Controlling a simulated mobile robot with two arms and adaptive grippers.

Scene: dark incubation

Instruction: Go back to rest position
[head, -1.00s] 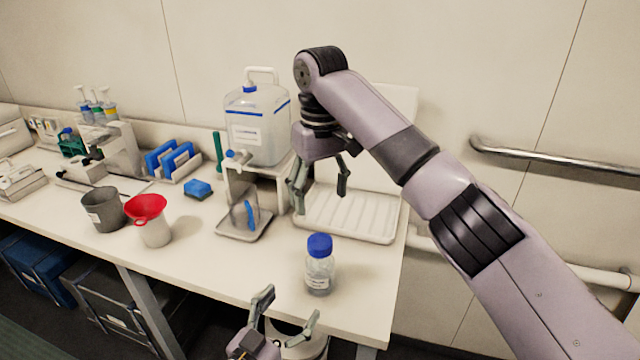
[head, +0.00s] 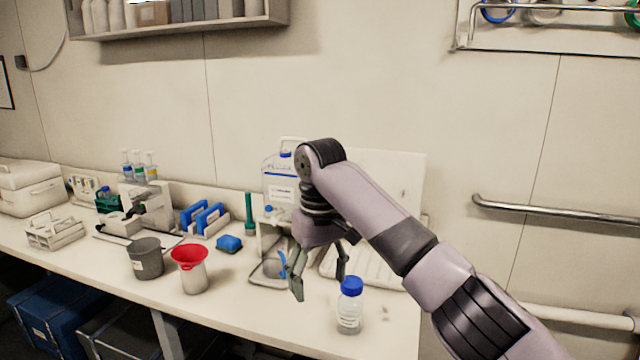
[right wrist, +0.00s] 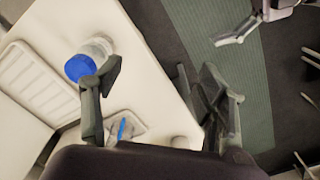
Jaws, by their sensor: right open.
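My right gripper (head: 320,272) hangs open and empty over the right part of the bench, its fingers pointing down. It is to the left of a clear bottle with a blue cap (head: 349,306), which stands upright near the bench's front edge. In the right wrist view the open fingers (right wrist: 160,98) frame the bench edge and the floor, and the bottle's blue cap (right wrist: 79,68) shows to their left. My left gripper is out of the head view. Part of another gripper shows at the top right of the right wrist view (right wrist: 238,32).
A white drying tray (head: 375,268) and a water carboy (head: 280,185) are behind my right gripper. A red funnel (head: 189,256), a grey beaker (head: 145,258) and a blue sponge (head: 229,244) stand to its left. A wall rail (head: 550,211) runs at the right.

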